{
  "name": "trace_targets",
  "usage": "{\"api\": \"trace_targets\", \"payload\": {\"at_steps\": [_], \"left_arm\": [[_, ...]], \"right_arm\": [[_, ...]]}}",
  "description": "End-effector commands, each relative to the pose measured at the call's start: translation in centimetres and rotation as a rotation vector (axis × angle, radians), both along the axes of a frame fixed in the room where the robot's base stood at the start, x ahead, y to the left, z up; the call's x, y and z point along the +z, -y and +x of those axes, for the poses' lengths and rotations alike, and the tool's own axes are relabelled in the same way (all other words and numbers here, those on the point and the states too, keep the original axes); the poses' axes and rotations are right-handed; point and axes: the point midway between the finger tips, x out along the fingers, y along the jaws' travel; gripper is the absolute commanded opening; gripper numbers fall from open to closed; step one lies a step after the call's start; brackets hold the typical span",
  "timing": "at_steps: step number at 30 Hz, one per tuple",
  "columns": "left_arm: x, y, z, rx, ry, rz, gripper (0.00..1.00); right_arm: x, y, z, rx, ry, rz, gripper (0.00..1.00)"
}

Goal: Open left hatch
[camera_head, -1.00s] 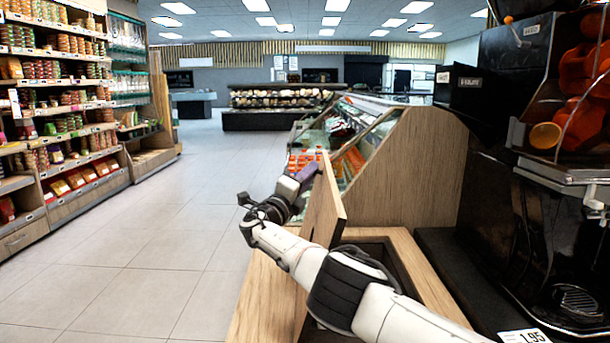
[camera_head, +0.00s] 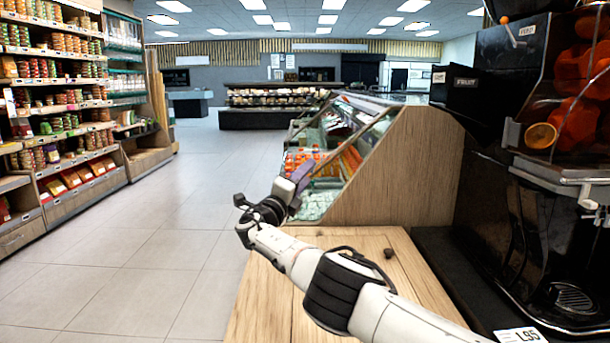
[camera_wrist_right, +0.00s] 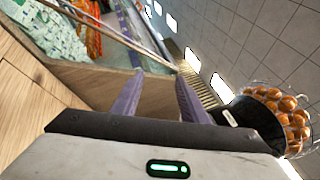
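The wooden hatch panel (camera_head: 345,240) lies flat in the light wood counter top, and no opening shows. A small dark knob (camera_head: 388,253) sits on the wood near its right side. My white right arm crosses over the panel and hides part of it. My right gripper (camera_head: 297,182) is beyond the panel's far left corner, in front of the glass display case, apart from the wood. In the right wrist view its two purple fingers (camera_wrist_right: 158,95) stand apart with nothing between them. My left gripper is not in view.
A black juicer (camera_head: 535,220) with oranges stands at the right. A wood-sided glass display case (camera_head: 405,165) stands behind the counter. Stocked shelves (camera_head: 60,100) line the left. The tiled floor (camera_head: 160,250) between is clear.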

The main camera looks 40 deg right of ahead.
Motion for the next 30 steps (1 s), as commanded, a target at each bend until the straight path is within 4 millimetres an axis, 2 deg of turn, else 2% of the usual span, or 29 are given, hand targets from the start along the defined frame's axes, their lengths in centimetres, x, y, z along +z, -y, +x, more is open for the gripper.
{"api": "trace_targets", "payload": {"at_steps": [1,10,18,24,30], "left_arm": [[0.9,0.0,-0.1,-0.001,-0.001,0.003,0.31],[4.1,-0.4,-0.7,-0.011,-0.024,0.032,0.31],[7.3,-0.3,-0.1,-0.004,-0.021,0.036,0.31],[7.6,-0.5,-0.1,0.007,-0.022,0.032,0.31],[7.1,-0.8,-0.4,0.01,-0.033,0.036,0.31]], "right_arm": [[0.4,-0.3,0.0,0.002,-0.001,0.0,0.4],[0.3,-2.3,-1.0,0.003,-0.004,-0.001,0.4],[-1.2,-6.2,-2.6,0.005,-0.004,0.001,0.4],[-2.2,-8.5,-3.6,0.003,-0.002,0.0,0.4],[-2.5,-9.1,-3.9,0.001,0.0,0.0,0.4]]}}
